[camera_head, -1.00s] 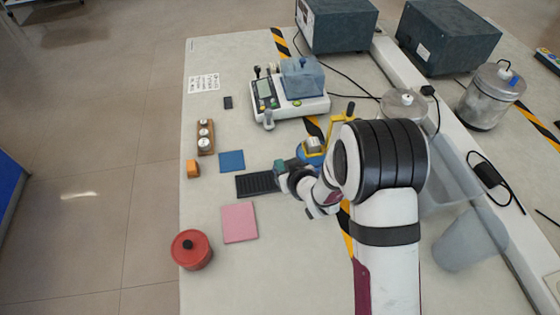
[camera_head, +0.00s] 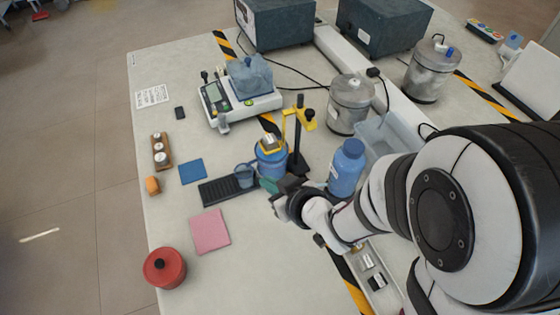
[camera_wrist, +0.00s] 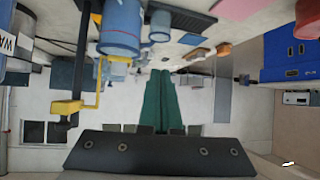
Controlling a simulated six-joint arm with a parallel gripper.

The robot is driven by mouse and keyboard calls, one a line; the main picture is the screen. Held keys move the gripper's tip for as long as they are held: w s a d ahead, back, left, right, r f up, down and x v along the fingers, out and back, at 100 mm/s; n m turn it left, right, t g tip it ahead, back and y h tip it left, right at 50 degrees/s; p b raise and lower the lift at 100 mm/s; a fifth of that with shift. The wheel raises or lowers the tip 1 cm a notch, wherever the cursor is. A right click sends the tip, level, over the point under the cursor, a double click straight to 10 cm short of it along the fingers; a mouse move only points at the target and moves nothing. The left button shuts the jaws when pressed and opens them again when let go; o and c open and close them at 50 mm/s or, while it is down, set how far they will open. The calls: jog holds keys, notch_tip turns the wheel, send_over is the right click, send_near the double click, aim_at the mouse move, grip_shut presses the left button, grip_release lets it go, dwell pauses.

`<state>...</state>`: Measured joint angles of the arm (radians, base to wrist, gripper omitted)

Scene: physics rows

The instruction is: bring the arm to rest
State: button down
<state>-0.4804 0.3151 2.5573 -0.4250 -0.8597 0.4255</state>
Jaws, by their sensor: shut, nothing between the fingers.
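My gripper (camera_head: 269,185) is over the middle of the table, with its green fingertips beside a small blue-grey cup (camera_head: 245,175) and just below the blue container (camera_head: 271,160) in the head view. Whether it touches either cannot be told. In the wrist view the two green fingers (camera_wrist: 161,100) lie together, with nothing between them. That view is upside down, with the table along the top. My arm comes in from the right and hides part of the table's right side.
A black stand with a yellow arm (camera_head: 299,135) and a blue bottle (camera_head: 346,168) stand close to my gripper. A black ribbed tray (camera_head: 222,190), pink pad (camera_head: 209,231) and red pot (camera_head: 164,268) lie left. A scale (camera_head: 240,108) stands behind.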

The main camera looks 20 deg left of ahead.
jog(key=d+r+m+h, duration=0.3)
jog(key=d+m+h, duration=0.55)
jog(key=d, duration=1.15)
jog(key=s+d+r+m+g, duration=0.1)
jog(key=s+r+m+g, duration=0.1)
jog(key=s, duration=0.6)
jog(key=s+d+r+m+g+y, duration=0.1)
jog(key=s+m+g, duration=0.3)
jog(key=s, duration=0.5)
jog(key=shift+d+r+m, duration=0.2)
jog(key=shift+r+m, duration=0.45)
jog(key=shift+m, duration=0.6)
